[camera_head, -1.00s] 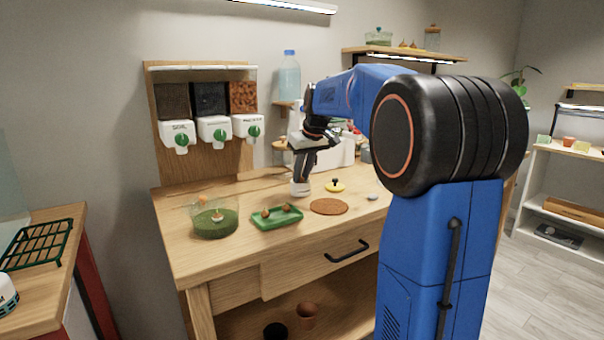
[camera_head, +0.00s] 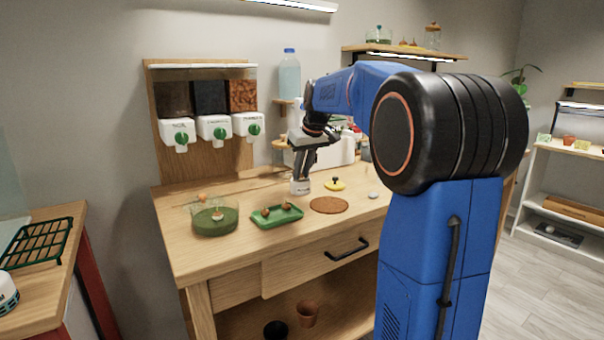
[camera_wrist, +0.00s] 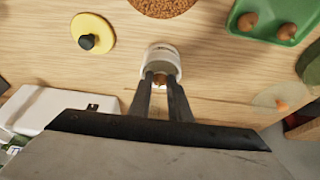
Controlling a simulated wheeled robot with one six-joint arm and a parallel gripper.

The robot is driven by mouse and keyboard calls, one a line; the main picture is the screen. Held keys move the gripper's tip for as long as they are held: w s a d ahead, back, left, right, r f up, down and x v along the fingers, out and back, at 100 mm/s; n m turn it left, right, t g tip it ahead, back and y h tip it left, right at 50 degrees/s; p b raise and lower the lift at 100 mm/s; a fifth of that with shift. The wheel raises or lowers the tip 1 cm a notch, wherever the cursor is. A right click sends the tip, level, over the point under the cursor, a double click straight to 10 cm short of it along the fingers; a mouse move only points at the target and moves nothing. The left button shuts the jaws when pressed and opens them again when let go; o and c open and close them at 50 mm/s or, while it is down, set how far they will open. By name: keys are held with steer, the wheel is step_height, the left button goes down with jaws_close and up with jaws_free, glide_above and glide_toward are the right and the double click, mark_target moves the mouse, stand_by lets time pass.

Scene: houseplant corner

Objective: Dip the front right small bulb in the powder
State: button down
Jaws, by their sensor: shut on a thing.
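My gripper (camera_wrist: 161,85) is shut on a small brown bulb (camera_wrist: 160,80), of which only a little shows between the fingertips in the wrist view. The fingertips and bulb are at the mouth of a small white pot (camera_wrist: 162,55), which also stands on the bench in the head view (camera_head: 300,187). The powder inside is hidden, so I cannot tell whether the bulb touches it. The green tray (camera_head: 291,216) holds two other small bulbs, and both show in the wrist view, one (camera_wrist: 247,21) beside the other (camera_wrist: 288,31).
A yellow disc with a black knob (camera_wrist: 92,33) and a round cork mat (camera_head: 329,205) lie close to the pot. A glass bowl with green contents (camera_head: 215,222) stands left of the tray. Dispensers (camera_head: 214,128) hang on the back board. The front right bench top is mostly clear.

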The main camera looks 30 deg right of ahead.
steer(key=shift+r, duration=3.15)
